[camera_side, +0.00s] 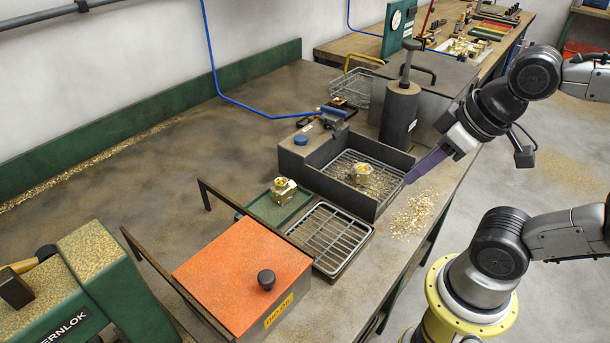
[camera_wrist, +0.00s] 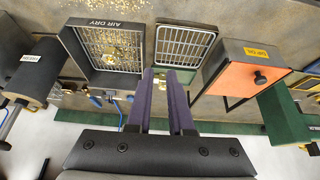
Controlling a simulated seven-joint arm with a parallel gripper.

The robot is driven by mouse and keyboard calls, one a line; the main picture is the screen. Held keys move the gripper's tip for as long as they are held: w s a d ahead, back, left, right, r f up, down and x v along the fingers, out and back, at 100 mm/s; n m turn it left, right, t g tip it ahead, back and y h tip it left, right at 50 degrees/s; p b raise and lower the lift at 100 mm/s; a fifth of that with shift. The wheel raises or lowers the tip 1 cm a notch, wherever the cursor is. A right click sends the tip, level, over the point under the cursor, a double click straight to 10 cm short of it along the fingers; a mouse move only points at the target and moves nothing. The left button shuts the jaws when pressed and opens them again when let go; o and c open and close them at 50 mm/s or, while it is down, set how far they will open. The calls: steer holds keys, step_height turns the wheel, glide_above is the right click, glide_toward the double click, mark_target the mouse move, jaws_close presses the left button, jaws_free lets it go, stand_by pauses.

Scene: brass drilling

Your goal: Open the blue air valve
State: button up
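The blue air valve (camera_side: 332,111) has a blue handle and sits on the back of the dark air-dry box (camera_side: 290,160), with a blue hose nearby. A round blue knob (camera_side: 301,139) is on the same box. In the wrist view, small blue parts (camera_wrist: 95,100) show behind the box, too small to tell the handle's angle. My gripper (camera_side: 408,180) has purple fingers pointing down-left at the box's right edge, apart from the valve. In the wrist view its fingers (camera_wrist: 161,76) are spread with nothing held; a brass fitting shows beyond the gap.
A brass fitting (camera_side: 361,172) lies on the mesh in the box. Another (camera_side: 284,190) sits on a green tray. A wire rack (camera_side: 328,238), an orange-lidded box (camera_side: 238,268) and a dark cylinder (camera_side: 399,112) stand nearby. Brass chips (camera_side: 414,212) lie right of the box.

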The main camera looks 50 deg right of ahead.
steer(key=o, duration=0.4)
step_height(320, 180, up, 3)
steer(key=shift+r+n, duration=0.1)
steer(key=shift+n, duration=0.6)
steer(key=shift+c, duration=0.2)
steer(key=w+d+r+n+g, duration=0.1)
steer(key=w+r, duration=0.4)
steer(key=r, duration=0.3)
steer(key=w+d+r+g, duration=0.1)
steer(key=w+d+r, duration=0.2)
steer(key=w, duration=0.2)
steer(key=w+d+r+g, duration=0.1)
steer(key=w+d+r, duration=0.1)
steer(key=w, duration=0.4)
steer(key=m+g, duration=0.1)
steer(key=g, duration=0.2)
glide_above(342, 111)
step_height(342, 111, down, 10)
step_height(342, 111, down, 13)
steer(key=shift+f, duration=0.15)
